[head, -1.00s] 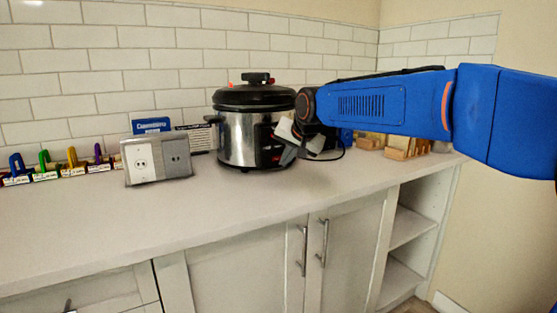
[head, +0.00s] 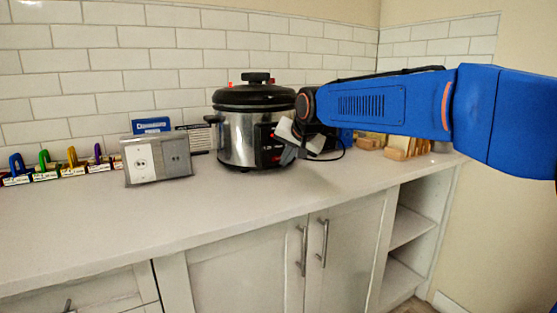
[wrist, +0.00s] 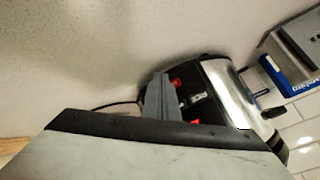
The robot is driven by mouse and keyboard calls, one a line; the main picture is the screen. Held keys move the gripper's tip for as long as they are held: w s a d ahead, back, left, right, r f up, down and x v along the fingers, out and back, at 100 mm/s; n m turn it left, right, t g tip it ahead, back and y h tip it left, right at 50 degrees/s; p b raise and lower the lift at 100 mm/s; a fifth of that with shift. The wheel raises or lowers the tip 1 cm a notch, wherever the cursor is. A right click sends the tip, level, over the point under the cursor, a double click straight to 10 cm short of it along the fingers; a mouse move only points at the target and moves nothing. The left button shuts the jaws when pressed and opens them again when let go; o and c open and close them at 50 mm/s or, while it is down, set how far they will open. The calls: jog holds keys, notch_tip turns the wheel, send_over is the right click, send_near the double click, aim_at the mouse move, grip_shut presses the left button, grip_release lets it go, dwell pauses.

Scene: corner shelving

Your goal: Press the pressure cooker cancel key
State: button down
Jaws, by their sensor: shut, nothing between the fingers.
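The pressure cooker (head: 238,138) stands upright on the counter, a steel pot with a black lid. Its dark front panel (head: 267,150) has small red marks and faces the room. In the wrist view the panel (wrist: 201,100) shows two red spots, one beside the grey fingers and one farther down. I cannot read which key is cancel. My gripper (head: 286,156) is shut and empty, at the right side of the panel. Its grey fingers (wrist: 158,92) cover part of the panel in the wrist view. I cannot tell whether they touch it.
A grey outlet box (head: 158,160) stands left of the cooker, with a blue box (head: 151,125) behind it. Coloured clips (head: 45,160) line the wall at far left. Wooden pieces (head: 398,146) lie to the right, behind my arm. The counter front is clear.

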jog(key=shift+w+a, duration=0.1)
jog(key=shift+w, duration=0.05)
dwell(0.4)
jog(key=shift+w+a, duration=0.15)
jog(key=shift+w, duration=0.05)
jog(key=shift+w+a, duration=0.2)
jog(key=shift+w, duration=0.05)
dwell(0.9)
jog(key=shift+s+d, duration=0.45)
jog(key=shift+s, duration=0.15)
dwell(0.4)
jog(key=shift+s+d, duration=0.7)
jog(key=shift+s, duration=0.35)
jog(key=shift+s+d, duration=0.7)
jog(key=shift+s, duration=0.35)
jog(key=shift+d, duration=0.1)
